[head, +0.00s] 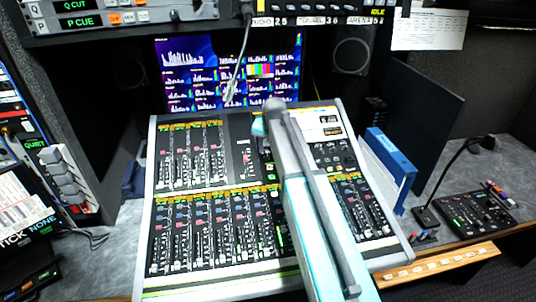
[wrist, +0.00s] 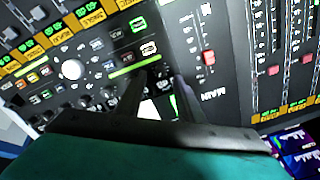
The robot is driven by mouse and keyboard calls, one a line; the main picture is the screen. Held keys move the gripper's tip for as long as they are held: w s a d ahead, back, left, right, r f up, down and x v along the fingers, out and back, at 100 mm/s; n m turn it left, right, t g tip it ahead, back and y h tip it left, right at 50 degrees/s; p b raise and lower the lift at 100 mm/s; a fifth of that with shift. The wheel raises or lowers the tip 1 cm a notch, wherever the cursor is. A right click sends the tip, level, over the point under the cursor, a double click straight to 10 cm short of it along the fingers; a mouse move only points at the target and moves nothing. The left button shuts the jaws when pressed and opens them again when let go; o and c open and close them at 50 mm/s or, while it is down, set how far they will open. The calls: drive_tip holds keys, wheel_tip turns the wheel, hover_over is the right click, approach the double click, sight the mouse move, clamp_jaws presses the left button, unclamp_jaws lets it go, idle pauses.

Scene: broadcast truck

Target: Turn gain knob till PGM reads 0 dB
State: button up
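The mixing console (head: 237,205) fills the middle of the head view, and my arm covers part of its centre-right section. In the wrist view a round pale knob (wrist: 71,69) stands on the panel among small buttons, left of my gripper (wrist: 158,82). I cannot tell whether it is the gain knob. My gripper's two dark fingers are apart with nothing clearly between them, close over the panel. A red fader cap (wrist: 209,57) marked MAIN is right of the fingers. In the head view the fingers are mostly hidden. No PGM reading is legible.
A monitor (head: 190,72) with bar graphs stands behind the console. A blue binder (head: 388,165) and a small control box (head: 468,212) with a gooseneck are to the right. Equipment racks (head: 60,180) stand at left.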

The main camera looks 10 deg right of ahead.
drive_tip(key=b+v, duration=0.2)
drive_tip(key=v, duration=0.8)
drive_tip(key=shift+r, duration=0.3)
drive_tip(key=shift+s, duration=0.1)
